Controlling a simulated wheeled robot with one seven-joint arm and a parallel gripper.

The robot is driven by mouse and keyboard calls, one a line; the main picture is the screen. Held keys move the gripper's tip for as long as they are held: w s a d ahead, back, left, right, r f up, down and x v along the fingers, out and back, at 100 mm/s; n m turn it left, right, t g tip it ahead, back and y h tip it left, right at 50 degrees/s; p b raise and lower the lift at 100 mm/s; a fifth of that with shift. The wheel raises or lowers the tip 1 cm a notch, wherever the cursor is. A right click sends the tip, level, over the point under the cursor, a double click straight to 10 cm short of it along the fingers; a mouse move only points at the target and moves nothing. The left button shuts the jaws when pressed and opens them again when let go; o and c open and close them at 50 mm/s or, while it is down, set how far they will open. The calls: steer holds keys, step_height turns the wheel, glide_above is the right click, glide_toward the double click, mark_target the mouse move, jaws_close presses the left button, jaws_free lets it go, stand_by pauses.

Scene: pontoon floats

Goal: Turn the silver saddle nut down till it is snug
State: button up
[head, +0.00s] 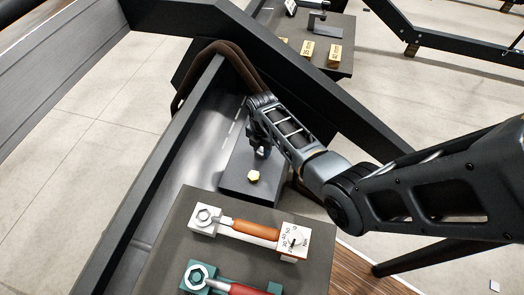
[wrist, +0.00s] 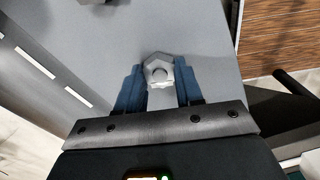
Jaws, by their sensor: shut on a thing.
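The silver saddle nut (wrist: 157,70) shows in the wrist view as a bright hexagonal nut around the end of a stud. My gripper (wrist: 158,90) has its two blue fingers on either side of the nut, shut on it. In the head view my gripper (head: 259,146) reaches down to the dark grey saddle block (head: 238,182), and the silver nut is only partly visible between the fingers.
A dark board in front holds an orange-handled wrench (head: 255,229) in a white holder with a dial, and a red-handled wrench (head: 245,289) in a green holder. Black frame beams (head: 170,150) flank the block. A table (head: 345,50) with yellow blocks stands behind.

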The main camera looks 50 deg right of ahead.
steer(key=m, duration=0.7)
steer(key=shift+m, duration=0.4)
steer(key=m, duration=0.6)
steer(key=shift+m, duration=0.4)
steer(key=m, duration=0.5)
steer(key=shift+f, duration=0.1)
